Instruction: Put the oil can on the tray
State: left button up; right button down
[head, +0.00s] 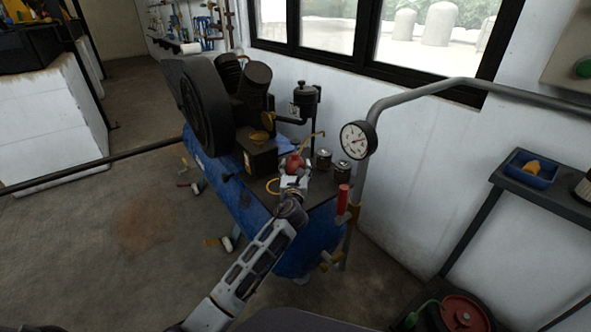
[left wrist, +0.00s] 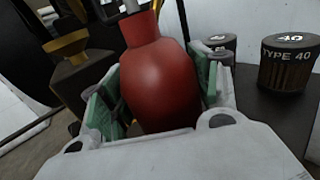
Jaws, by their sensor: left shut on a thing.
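The oil can is a rounded red can (head: 293,164) with a narrow neck, above the dark top plate of the blue compressor in the head view. A thin brass spout rises beside it. In the left wrist view the red body (left wrist: 160,85) fills the space between the green pads. My left gripper (head: 293,178) is shut on the can; its pads press on both sides (left wrist: 157,90). I cannot tell whether the can touches the plate. A small blue tray (head: 522,174) with an orange-yellow thing in it sits on the right shelf. My right gripper is out of view.
Two dark filter canisters stand right of the can, one (head: 343,171) marked "TYPE 40" in the wrist view (left wrist: 289,72). A dial gauge (head: 358,140) on a grey pipe and a red-handled part (head: 342,199) stand between compressor and shelf. The large black flywheel (head: 203,105) is at left.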

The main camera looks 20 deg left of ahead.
pick_arm(q)
jog(key=o, duration=1.5)
jog(key=shift+o, duration=0.2)
jog(key=shift+r, duration=0.1)
jog(key=shift+p+v, duration=0.35)
jog(key=shift+v, duration=0.7)
jog(key=p+v, duration=0.2)
jog(key=v, duration=0.5)
jog(key=shift+s+d, duration=0.1)
jog(key=shift+s, duration=0.15)
jog(key=shift+s+d, duration=0.2)
jog(key=shift+s, duration=0.95)
jog(key=shift+d, duration=0.1)
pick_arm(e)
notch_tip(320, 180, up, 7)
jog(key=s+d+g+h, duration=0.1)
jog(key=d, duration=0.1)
pick_arm(q)
jog(key=shift+o, duration=0.5)
